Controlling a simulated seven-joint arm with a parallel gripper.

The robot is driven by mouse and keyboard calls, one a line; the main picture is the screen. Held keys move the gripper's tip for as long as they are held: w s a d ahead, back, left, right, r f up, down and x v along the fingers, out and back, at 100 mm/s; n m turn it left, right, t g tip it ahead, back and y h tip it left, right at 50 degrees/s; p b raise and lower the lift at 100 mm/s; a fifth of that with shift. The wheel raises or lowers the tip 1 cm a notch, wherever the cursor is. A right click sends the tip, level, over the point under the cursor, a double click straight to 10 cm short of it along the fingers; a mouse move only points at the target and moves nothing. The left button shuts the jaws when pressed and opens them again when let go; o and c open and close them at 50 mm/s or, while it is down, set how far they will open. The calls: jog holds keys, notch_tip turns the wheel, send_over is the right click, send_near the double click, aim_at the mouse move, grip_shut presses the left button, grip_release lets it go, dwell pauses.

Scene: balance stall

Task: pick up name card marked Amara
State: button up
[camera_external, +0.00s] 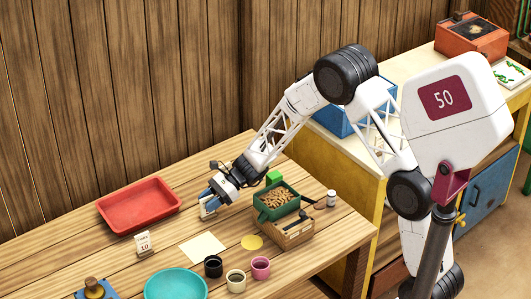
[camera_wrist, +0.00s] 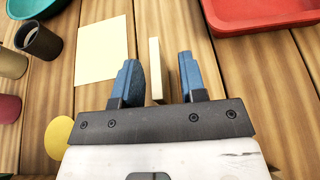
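A thin pale card (camera_wrist: 155,72) stands on edge on the wooden table, seen from above in the wrist view. No writing on it can be read, so I cannot tell whether it says Amara. My gripper (camera_wrist: 158,80) is open, with one blue finger on each side of the card and a visible gap on both sides. In the external view my gripper (camera_external: 209,208) is low over the table, right of the red tray. A whitish patch shows at the fingers there, but I cannot tell whether it is the card.
A red tray (camera_external: 140,207) lies left of my gripper, with a small numbered card (camera_external: 143,243) in front. A cream sheet (camera_external: 203,247), black cup (camera_external: 213,266), pink cup (camera_external: 261,268) and teal bowl (camera_external: 175,286) lie nearer. A green pan of nuts (camera_external: 262,210) sits close right.

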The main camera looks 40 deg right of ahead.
jog(key=shift+a+f, duration=0.1)
jog(key=shift+a, duration=0.25)
dwell(0.3)
grip_shut()
